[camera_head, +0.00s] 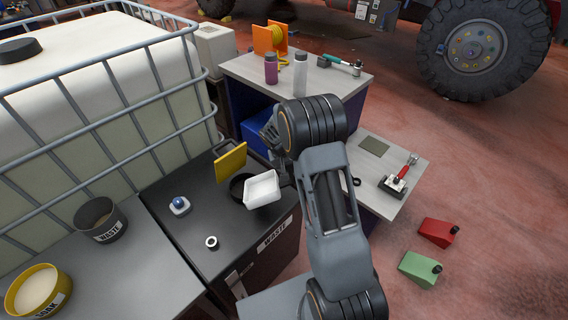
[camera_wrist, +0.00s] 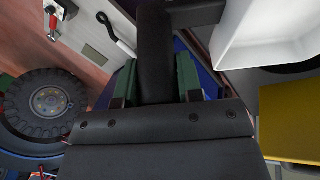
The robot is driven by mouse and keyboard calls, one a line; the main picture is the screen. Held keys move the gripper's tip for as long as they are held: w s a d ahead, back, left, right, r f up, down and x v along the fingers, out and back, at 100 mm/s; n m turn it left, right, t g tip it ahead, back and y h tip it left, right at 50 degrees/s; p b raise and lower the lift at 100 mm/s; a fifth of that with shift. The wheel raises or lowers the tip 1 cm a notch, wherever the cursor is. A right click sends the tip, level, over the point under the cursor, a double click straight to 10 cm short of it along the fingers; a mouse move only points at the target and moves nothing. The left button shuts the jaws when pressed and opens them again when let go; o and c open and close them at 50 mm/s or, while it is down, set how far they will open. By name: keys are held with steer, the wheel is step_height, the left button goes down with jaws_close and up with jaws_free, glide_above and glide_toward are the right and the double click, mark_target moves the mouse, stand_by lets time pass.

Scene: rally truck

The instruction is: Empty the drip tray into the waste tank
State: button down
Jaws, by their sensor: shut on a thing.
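The white drip tray (camera_head: 262,188) is above the dark waste tank (camera_head: 283,226), partly over its round black opening (camera_head: 238,187). The tray also shows at the upper right of the wrist view (camera_wrist: 265,35). Its inside looks plain white; I cannot tell if liquid is in it. It seems somewhat tilted. My gripper (camera_wrist: 157,78) is shut on the tray's dark handle (camera_wrist: 155,35), with green pads on both sides. In the head view my arm mostly hides the gripper. The yellow lid (camera_head: 231,161) stands raised behind the opening and also shows in the wrist view (camera_wrist: 290,120).
A blue-topped item (camera_head: 180,204) and a small ring (camera_head: 211,242) lie on the tank top. A grey waste bin (camera_head: 101,220) and a yellow soak tub (camera_head: 38,291) stand left. A caged white tank (camera_head: 80,110) is behind. Bottles (camera_head: 300,75) stand on the far bench.

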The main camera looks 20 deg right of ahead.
steer(key=f+t+b, duration=0.1)
steer(key=s+d+f+t+y+b, duration=0.1)
steer(key=f, duration=0.1)
steer(key=s+f+t+y+b, duration=0.1)
steer(key=f, duration=0.1)
steer(key=shift+s+d+m+b, duration=0.1)
steer(key=shift+d+m+b, duration=0.05)
steer(key=shift+m+b, duration=0.2)
steer(key=shift+r+t+y+p, duration=0.2)
steer(key=shift+t+y+p, duration=0.1)
steer(key=shift+p, duration=0.75)
steer(key=shift+s+f+p, duration=0.1)
steer(key=shift+f+p, duration=0.2)
steer(key=shift+p, duration=0.25)
steer(key=shift+s+d+f+t+p, duration=0.1)
steer(key=shift+f+t+p, duration=0.15)
steer(key=shift+p, duration=0.2)
steer(key=shift+d+r+p, duration=0.1)
steer(key=shift+r+p, duration=0.25)
steer(key=shift+p, duration=0.1)
steer(key=shift+r+p, duration=1.2)
steer(key=shift+r, duration=0.4)
